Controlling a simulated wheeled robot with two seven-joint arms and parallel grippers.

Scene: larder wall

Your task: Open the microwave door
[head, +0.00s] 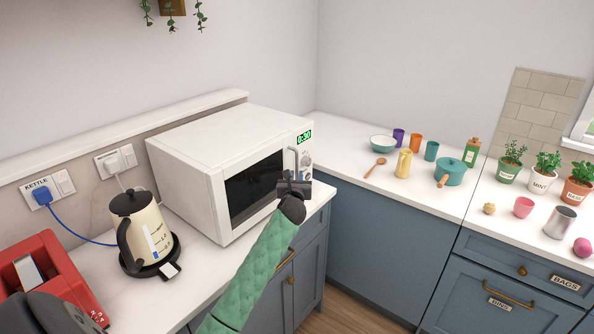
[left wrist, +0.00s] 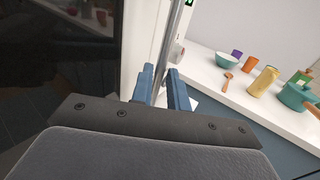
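The white microwave (head: 205,165) stands on the counter, its front turned to the right. Its dark-windowed door (head: 253,185) looks shut. The upright metal handle (head: 293,160) is on the door's right side, beside the control panel. My left gripper (head: 293,183) is at the lower part of the handle. In the left wrist view its two blue fingers (left wrist: 161,85) stand apart, with the handle (left wrist: 174,35) running down toward the gap between them. Whether either finger touches the handle I cannot tell. The handle's lower end is hidden by the gripper. My right gripper is not in view.
A cream kettle (head: 142,228) and a red toaster (head: 48,280) stand left of the microwave. A teal pot (head: 450,172), bowl and several cups are on the right counter. Blue cabinets (head: 375,245) run below. The space before the door is clear except for my arm.

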